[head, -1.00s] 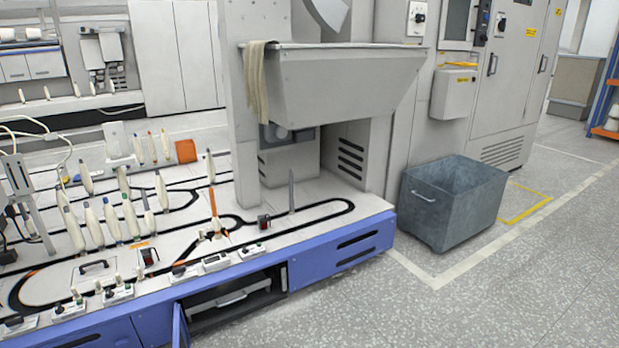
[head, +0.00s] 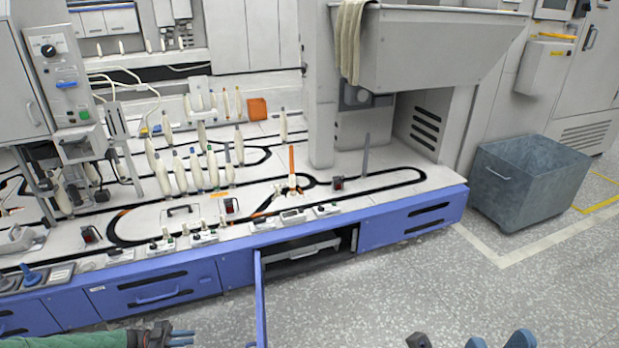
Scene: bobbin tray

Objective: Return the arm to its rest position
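My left gripper (head: 182,337) shows at the bottom edge of the head view, at the end of a green-sleeved arm coming in from the left. It is seen side-on, so its opening is unclear, and no object shows in it. My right gripper (head: 498,342) shows at the bottom right. Its two blue fingertips stand apart with nothing between them, and the rest of it is cut off by the frame. Both grippers are in front of the blue-fronted machine bench (head: 415,222) and apart from it.
An open blue door (head: 260,300) sticks out from the bench beside an open compartment (head: 300,258), between my grippers. Several white bobbins (head: 180,172) stand on the bench top. A grey bin (head: 525,190) is on the floor at right. The floor (head: 420,290) in front is clear.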

